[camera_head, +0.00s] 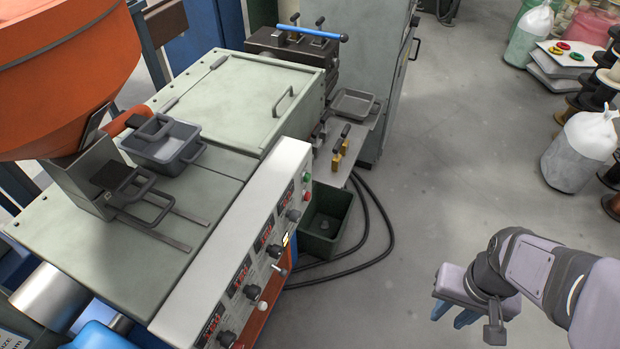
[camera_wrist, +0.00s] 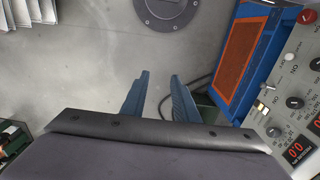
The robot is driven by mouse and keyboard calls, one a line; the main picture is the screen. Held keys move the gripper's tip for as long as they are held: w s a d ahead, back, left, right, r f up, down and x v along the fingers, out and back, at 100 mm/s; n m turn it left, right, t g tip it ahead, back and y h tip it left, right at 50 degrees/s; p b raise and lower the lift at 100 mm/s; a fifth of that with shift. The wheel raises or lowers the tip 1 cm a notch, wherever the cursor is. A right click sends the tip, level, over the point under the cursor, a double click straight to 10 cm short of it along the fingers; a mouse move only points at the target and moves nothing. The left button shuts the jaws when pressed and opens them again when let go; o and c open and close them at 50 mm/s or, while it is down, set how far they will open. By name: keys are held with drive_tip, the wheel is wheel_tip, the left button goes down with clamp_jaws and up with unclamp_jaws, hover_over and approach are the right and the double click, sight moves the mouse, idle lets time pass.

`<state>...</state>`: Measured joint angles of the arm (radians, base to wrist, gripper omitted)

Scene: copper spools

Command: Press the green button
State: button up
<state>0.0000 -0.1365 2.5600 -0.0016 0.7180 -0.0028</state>
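The green button (camera_head: 306,177) is a small round spot at the far end of the sloped control panel (camera_head: 262,222) in the head view, with a red button (camera_head: 308,195) close by. I cannot make out the green button in the wrist view, where part of the panel (camera_wrist: 284,92) shows at the right edge. My gripper (camera_head: 453,316) is at the lower right of the head view, over the floor and well apart from the panel. In the wrist view its two blue fingers (camera_wrist: 160,75) are spread with nothing between them.
The panel also carries dark knobs, switches and red number displays (camera_head: 265,233). A dark green bin (camera_head: 326,214) stands on the floor beside the machine, with black hoses (camera_head: 372,250) around it. Open floor (camera_head: 430,190) lies between machine and arm. White sacks (camera_head: 578,150) and spools stand at right.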

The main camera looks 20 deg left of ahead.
drive_tip(key=c, duration=0.5)
drive_tip(key=shift+a+f, duration=0.2)
drive_tip(key=shift+f, duration=0.05)
clamp_jaws()
drive_tip(key=s+a+f+n+g+b, duration=0.1)
drive_tip(key=a+f+n+b, duration=0.2)
drive_tip(key=a+f+b, duration=0.3)
drive_tip(key=w+a+f+n+y+b, duration=0.15)
drive_tip(key=w+a+f, duration=0.25)
drive_tip(key=w+a, duration=0.5)
drive_tip(key=w+a+r+m+t+y, duration=0.3)
drive_tip(key=w+a+r+t+y, duration=0.1)
drive_tip(key=w+a+r, duration=0.8)
drive_tip(key=shift+w+a+m+t+b, duration=0.35)
drive_tip(key=shift+w+a+t, duration=0.55)
drive_tip(key=shift+w+a, duration=0.5)
drive_tip(key=shift+d, duration=0.1)
